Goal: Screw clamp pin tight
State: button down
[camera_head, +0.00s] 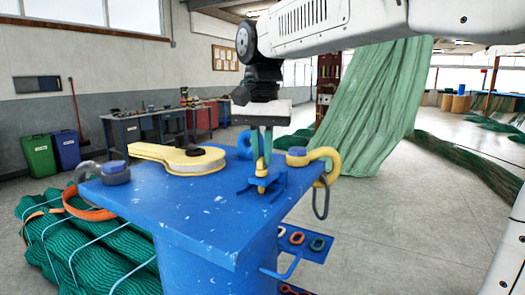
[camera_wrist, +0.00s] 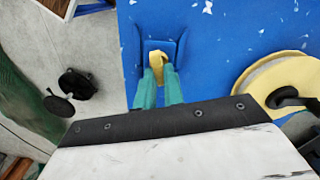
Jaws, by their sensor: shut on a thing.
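My gripper (camera_head: 261,157) points down over the right part of the blue bench top, its green fingers shut on a yellow clamp pin (camera_head: 261,173). The pin stands in a blue clamp bracket (camera_head: 280,187) near the bench edge. In the wrist view the fingers (camera_wrist: 159,76) close on both sides of the pin (camera_wrist: 157,57). The bracket (camera_wrist: 176,47) frames the pin's far side there. The fingers hide part of the pin, and its thread and how deep it sits cannot be told.
The blue bench (camera_head: 205,225) also carries a yellow plate-like tool (camera_head: 180,158), a grey shackle (camera_head: 114,173) at left and a yellow shackle (camera_head: 325,155) close right of the gripper. Green netting (camera_head: 375,105) hangs behind. Teal net bundles (camera_head: 85,250) lie at left.

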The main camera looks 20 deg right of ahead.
jog(key=m, duration=0.5)
jog(key=shift+r+m, duration=0.2)
jog(key=shift+m, duration=0.1)
jog(key=m, duration=0.6)
jog(key=shift+s+d, duration=0.1)
jog(key=shift+s, duration=0.05)
jog(key=m, duration=0.4)
jog(key=shift+s+m, duration=0.1)
jog(key=shift+m, duration=0.3)
jog(key=m, duration=0.5)
jog(key=shift+s, duration=0.1)
jog(key=c, duration=1.5)
grip_release()
jog(key=shift+f, duration=0.15)
notch_tip(320, 180, up, 8)
jog(key=shift+f, duration=0.1)
